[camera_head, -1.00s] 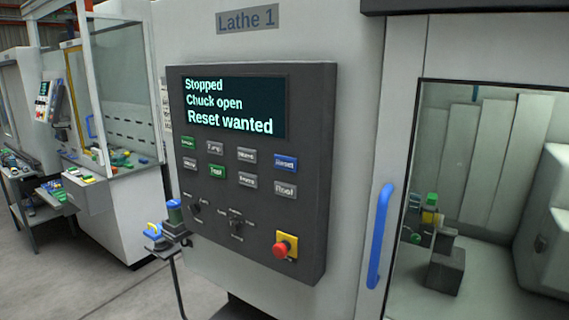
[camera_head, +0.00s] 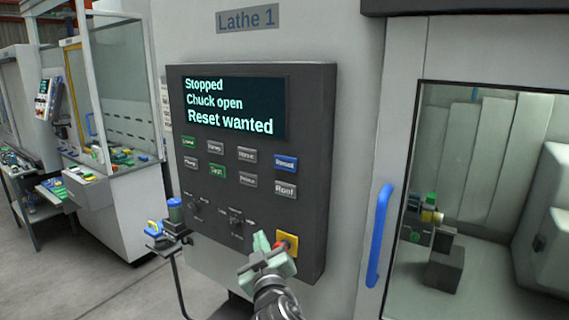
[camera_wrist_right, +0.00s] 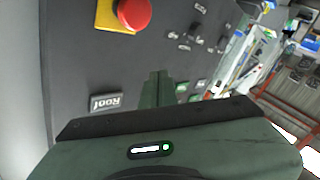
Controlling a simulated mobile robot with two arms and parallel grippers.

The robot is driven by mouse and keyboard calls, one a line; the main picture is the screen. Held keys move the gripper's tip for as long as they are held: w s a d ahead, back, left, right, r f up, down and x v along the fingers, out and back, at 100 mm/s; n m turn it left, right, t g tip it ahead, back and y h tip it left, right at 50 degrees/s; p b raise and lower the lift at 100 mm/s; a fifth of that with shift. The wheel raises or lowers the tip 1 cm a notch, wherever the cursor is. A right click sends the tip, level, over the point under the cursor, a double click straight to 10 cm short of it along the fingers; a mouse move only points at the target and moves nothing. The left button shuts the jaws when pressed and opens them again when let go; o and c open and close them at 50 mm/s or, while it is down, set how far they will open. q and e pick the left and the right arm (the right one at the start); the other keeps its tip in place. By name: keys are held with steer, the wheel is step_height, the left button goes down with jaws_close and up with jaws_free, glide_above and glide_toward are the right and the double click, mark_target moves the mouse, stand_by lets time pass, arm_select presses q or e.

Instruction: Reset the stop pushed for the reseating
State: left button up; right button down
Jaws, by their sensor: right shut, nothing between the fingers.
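The dark control panel (camera_head: 258,210) of Lathe 1 carries a red mushroom stop button (camera_head: 291,242) on a yellow plate (camera_head: 289,251) at its lower right. The panel screen (camera_head: 235,108) reads "Stopped", "Chuck open", "Reset wanted". A blue button (camera_head: 286,162) sits higher on the right. My right gripper (camera_head: 262,241), with pale green fingers, is shut and empty; it overlaps the left edge of the stop in the head view. In the right wrist view the shut fingers (camera_wrist_right: 157,86) are apart from the red stop (camera_wrist_right: 134,13). My left gripper is not in view.
A blue door handle (camera_head: 379,235) stands right of the panel, beside a window into the machine. A small stand with a blue-topped part (camera_head: 174,211) is at the panel's lower left. Another machine and a bench with parts are farther left.

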steer(key=s+a+r+t, duration=0.1)
steer(key=s+r+t, duration=0.2)
steer(key=r, duration=1.3)
steer(key=shift+s, duration=0.25)
steer(key=p, duration=0.1)
glide_toward(276, 158)
steer(key=w+a+r, duration=0.1)
steer(key=w+a, duration=0.1)
steer(key=shift+w+d+r, duration=0.1)
steer(key=shift+w+d, duration=0.15)
steer(key=shift+w, duration=0.25)
steer(key=shift+w+d+r, duration=0.1)
steer(key=shift+w+d, duration=0.15)
steer(key=shift+w, duration=0.25)
steer(key=shift+d, duration=0.1)
stand_by(0.3)
steer(key=shift+w+d, duration=0.15)
steer(key=shift+w, duration=0.15)
